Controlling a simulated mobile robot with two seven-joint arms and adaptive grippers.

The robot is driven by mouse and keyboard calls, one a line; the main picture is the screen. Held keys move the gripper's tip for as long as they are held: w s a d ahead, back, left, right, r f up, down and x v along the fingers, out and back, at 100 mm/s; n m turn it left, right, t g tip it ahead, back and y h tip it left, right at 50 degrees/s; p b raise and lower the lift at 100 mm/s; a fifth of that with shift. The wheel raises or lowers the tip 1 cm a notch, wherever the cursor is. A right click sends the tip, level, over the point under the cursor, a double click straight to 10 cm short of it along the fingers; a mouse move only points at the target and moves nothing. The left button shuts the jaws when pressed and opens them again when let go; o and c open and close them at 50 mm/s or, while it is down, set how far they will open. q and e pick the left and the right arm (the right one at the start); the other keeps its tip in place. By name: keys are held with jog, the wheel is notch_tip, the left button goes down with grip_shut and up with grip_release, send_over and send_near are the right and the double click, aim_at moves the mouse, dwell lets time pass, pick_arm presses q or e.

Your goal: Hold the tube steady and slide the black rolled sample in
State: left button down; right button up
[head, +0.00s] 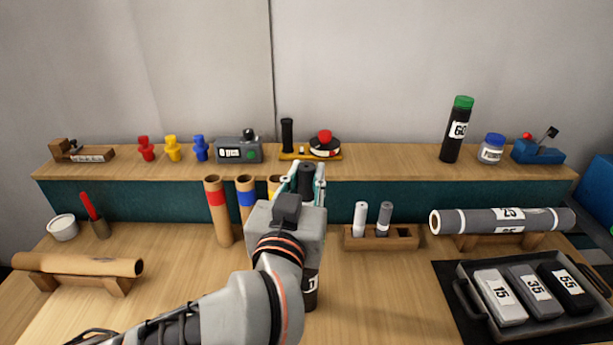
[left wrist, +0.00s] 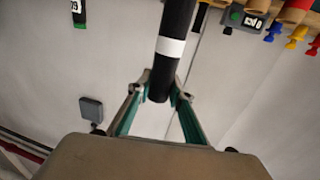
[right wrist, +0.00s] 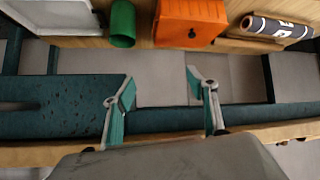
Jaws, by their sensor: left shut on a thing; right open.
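My left gripper (head: 307,172) is in the middle of the head view, above the bench, shut on a black roll (head: 306,184). In the left wrist view the black roll (left wrist: 175,35) has a white band and runs between the fingertips (left wrist: 164,88). Its labelled lower part shows below my wrist in the head view. Cardboard tubes with a red band (head: 216,198), a blue band (head: 246,197) and a yellow band (head: 272,184) stand just left of this gripper; the yellow one is partly hidden. My right gripper (right wrist: 162,88) is open and empty in the right wrist view.
A plain cardboard tube (head: 78,264) lies on a cradle at left. A grey labelled roll (head: 504,220) lies on a cradle at right, behind a tray (head: 467,292) of labelled blocks. A wooden rack (head: 354,240) holds two small rolls. An orange box (right wrist: 190,22) shows in the right wrist view.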

jog(key=shift+a, duration=0.1)
jog(key=s+a+r+n+t+y, duration=0.1)
jog(key=s+a+r+n+y, duration=0.25)
jog(key=a+n, duration=0.5)
jog(key=s+a+r+n+t+y, duration=0.2)
jog(key=s+a+r+n+y, duration=0.15)
jog(key=a+n, duration=0.45)
jog(key=w+d+r+n+t+y, duration=0.1)
jog(key=w+r+n+t+y, duration=0.1)
jog(key=w+r+n, duration=0.8)
jog(key=w+d+r+n+t+y, duration=0.1)
jog(key=w+d+r+n, duration=0.1)
jog(key=w+r+n, duration=0.75)
jog(key=n+g, duration=0.2)
jog(key=n, duration=0.2)
send_near(314, 294)
jog(key=shift+w+a+r, duration=0.25)
jog(key=shift+w, duration=0.15)
jog(key=shift+f+x, duration=0.1)
jog(key=shift+x, duration=2.85)
jog(key=shift+f+x, duration=0.15)
jog(key=shift+x, duration=2.8)
